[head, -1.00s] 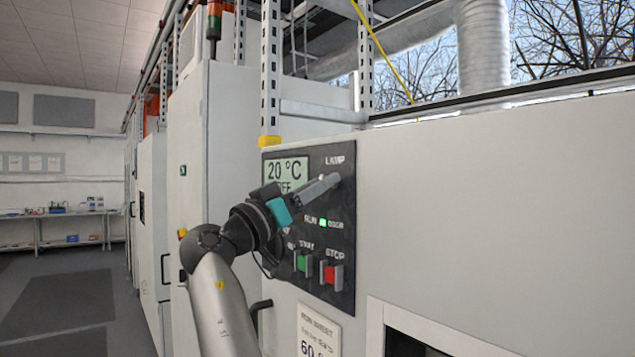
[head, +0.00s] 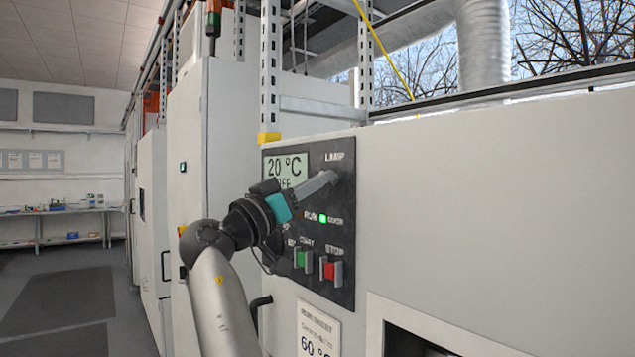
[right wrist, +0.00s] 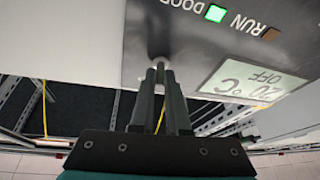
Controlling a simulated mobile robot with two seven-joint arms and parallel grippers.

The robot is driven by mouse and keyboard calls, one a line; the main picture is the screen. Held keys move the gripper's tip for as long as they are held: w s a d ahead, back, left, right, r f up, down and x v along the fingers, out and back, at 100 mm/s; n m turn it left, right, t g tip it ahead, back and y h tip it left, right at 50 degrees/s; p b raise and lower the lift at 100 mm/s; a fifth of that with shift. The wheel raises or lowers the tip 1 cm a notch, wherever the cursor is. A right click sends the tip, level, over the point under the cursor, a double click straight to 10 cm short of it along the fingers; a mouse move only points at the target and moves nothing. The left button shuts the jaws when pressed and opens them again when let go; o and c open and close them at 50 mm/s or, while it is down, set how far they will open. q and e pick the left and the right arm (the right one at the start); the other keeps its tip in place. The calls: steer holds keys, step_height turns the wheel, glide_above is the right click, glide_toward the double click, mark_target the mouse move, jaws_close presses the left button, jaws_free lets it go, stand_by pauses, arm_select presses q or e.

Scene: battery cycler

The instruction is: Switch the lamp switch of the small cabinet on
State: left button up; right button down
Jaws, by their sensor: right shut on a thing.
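The dark control panel (head: 345,255) is on the front of the small pale cabinet (head: 480,210). The LAMP label (head: 334,156) is at its upper right. My right gripper (head: 329,178) reaches the panel just below that label, and its fingers cover the lamp switch in the head view. In the right wrist view the fingertips (right wrist: 160,70) are close together on a small pale knob, the lamp switch (right wrist: 158,61). Its exact setting cannot be made out. My left gripper is not in view.
The display (head: 285,168) reads 20 °C and OFF. A green light (head: 323,218) is lit beside the RUN and DOOR labels. A green button (head: 301,258) and a red STOP button (head: 331,270) sit below my gripper. An opening (head: 410,340) is at lower right.

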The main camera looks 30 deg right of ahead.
steer(key=shift+r+g+y, duration=0.3)
steer(key=shift+y, duration=0.3)
steer(key=c, duration=0.9)
jaws_free()
steer(key=b+v, duration=0.6)
steer(key=v, duration=0.9)
steer(key=shift+a, duration=0.2)
